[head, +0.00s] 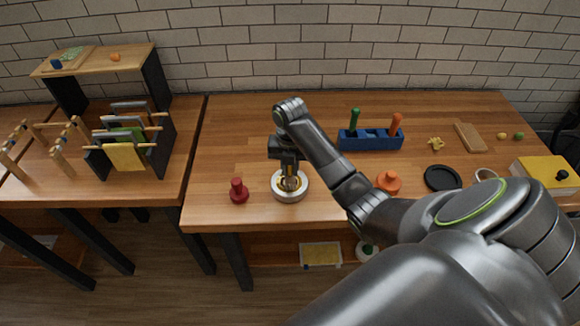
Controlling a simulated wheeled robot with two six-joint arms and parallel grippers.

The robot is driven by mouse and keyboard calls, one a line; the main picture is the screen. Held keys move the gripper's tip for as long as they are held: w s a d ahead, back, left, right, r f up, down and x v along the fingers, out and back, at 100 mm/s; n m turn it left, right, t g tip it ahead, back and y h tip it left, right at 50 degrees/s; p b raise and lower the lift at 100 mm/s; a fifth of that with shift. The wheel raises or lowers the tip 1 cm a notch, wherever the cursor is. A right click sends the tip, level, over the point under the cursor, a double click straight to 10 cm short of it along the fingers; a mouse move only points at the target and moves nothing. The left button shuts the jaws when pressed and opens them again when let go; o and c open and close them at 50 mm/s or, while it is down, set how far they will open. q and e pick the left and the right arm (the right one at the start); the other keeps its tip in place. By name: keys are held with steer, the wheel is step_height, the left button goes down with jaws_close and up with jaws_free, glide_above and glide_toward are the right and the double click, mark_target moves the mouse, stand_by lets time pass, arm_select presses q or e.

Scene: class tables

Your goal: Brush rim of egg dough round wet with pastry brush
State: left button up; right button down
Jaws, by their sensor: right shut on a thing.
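My right gripper (289,168) points down over a pale round dish (280,196) near the front of the right table. It is shut on a small upright tan thing, apparently the pastry brush (289,184). The brush's lower end is at or inside the dish; I cannot tell whether it touches the bottom. Some yellow shows inside the dish, partly hidden by the gripper and brush. I cannot make out the egg dough round for certain. My left gripper is not in view.
A red knobbed piece (238,191) stands left of the dish. An orange knobbed piece (388,181) and black disc (442,178) lie right. A blue holder (371,139) stands behind. A yellow slab (546,168) is far right. My right arm covers the front right.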

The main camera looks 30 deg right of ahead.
steer(key=shift+f, duration=0.35)
steer(key=shift+d, duration=0.1)
stand_by(0.3)
steer(key=shift+s+d+r, duration=0.1)
steer(key=shift+s+d, duration=0.1)
steer(key=shift+d, duration=0.5)
steer(key=shift+d, duration=0.15)
steer(key=shift+w+d, duration=0.3)
steer(key=shift+d, duration=0.35)
steer(key=shift+w+d, duration=0.5)
steer(key=shift+w, duration=0.05)
steer(key=shift+b, duration=0.3)
